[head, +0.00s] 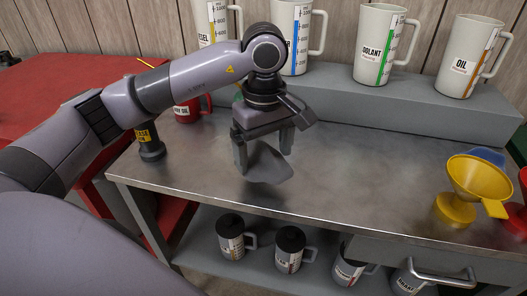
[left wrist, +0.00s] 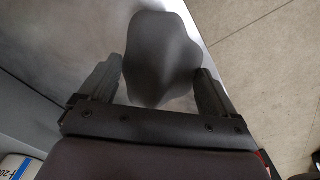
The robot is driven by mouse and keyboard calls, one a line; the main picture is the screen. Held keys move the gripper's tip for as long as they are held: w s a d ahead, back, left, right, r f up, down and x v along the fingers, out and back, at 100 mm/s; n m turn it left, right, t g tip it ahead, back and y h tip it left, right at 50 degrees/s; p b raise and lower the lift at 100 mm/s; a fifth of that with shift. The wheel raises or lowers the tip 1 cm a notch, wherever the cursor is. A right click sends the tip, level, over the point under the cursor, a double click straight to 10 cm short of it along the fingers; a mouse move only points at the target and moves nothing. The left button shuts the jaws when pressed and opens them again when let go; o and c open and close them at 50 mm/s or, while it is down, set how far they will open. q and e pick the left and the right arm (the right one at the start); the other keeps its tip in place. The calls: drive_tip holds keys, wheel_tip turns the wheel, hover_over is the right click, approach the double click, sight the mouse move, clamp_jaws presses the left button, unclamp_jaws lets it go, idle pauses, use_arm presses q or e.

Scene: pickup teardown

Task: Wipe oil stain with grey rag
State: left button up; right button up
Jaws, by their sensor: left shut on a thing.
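My left gripper (head: 264,148) is above the metal workbench (head: 350,165), near its front edge, pointing down. It is shut on the grey rag (head: 268,166), which hangs between and below the fingers. In the left wrist view the rag (left wrist: 162,55) bulges out between the two fingers of the left gripper (left wrist: 160,82), with the bench top behind it. I cannot tell whether the rag touches the bench. I cannot make out a distinct oil stain; the rag and gripper hide part of the surface. My right gripper is not in view.
Several labelled jugs, including the oil jug (head: 470,55), stand on a raised grey shelf (head: 400,103) at the back. A yellow funnel (head: 475,180) is at the right. A dark container (head: 150,143) and a red mug (head: 187,109) are at the left. The middle of the bench is clear.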

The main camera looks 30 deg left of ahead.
use_arm(q)
drive_tip(key=shift+r+p, duration=0.6)
drive_tip(key=shift+r, duration=0.65)
